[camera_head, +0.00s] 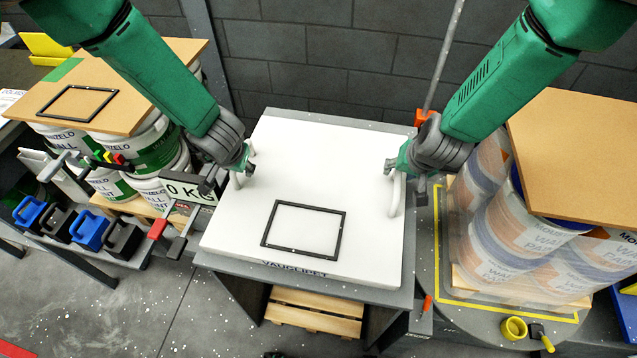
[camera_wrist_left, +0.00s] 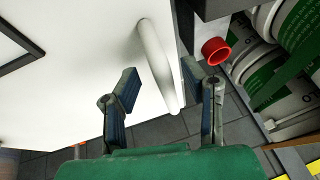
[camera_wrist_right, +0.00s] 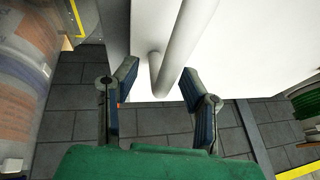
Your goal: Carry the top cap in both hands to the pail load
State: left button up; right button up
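The white top cap (camera_head: 310,165), a flat slab with a black rectangular frame on its face, lies on a grey table. White bar handles stand at its left (camera_head: 240,178) and right (camera_head: 397,196) edges. My left gripper (camera_head: 243,160) is at the left handle; in the left wrist view its open fingers (camera_wrist_left: 172,88) stand either side of the handle (camera_wrist_left: 158,65). My right gripper (camera_head: 403,165) is at the right handle; its fingers (camera_wrist_right: 153,92) are open with the handle (camera_wrist_right: 178,55) between them. Pail loads stand left (camera_head: 150,150) and right (camera_head: 500,220), each under a brown board.
The left board (camera_head: 150,75) bears a black frame; the right board (camera_head: 585,150) covers film-wrapped pails. A 0 KG display (camera_head: 188,192) and a rack of blue and black items (camera_head: 90,228) stand left. A wooden pallet (camera_head: 315,312) lies under the table. A yellow tape roll (camera_head: 514,328) is at lower right.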

pick_arm(q)
jog(key=shift+w+a+f, duration=0.1)
jog(key=shift+a+f, duration=0.1)
pick_arm(e)
jog(key=shift+w+a+f, duration=0.1)
jog(key=shift+a+f, duration=0.05)
jog(key=shift+a, duration=0.05)
pick_arm(q)
jog(key=shift+a+f, duration=0.1)
jog(key=shift+a, duration=0.2)
pick_arm(e)
jog(key=shift+a, duration=0.3)
pick_arm(q)
jog(key=shift+d, duration=0.2)
grip_shut()
pick_arm(e)
jog(key=shift+d, duration=0.25)
grip_shut()
pick_arm(q)
jog(key=shift+d, duration=0.25)
pick_arm(e)
jog(key=shift+d, duration=0.2)
pick_arm(q)
jog(key=shift+a, duration=0.1)
pick_arm(e)
jog(key=shift+a, duration=0.1)
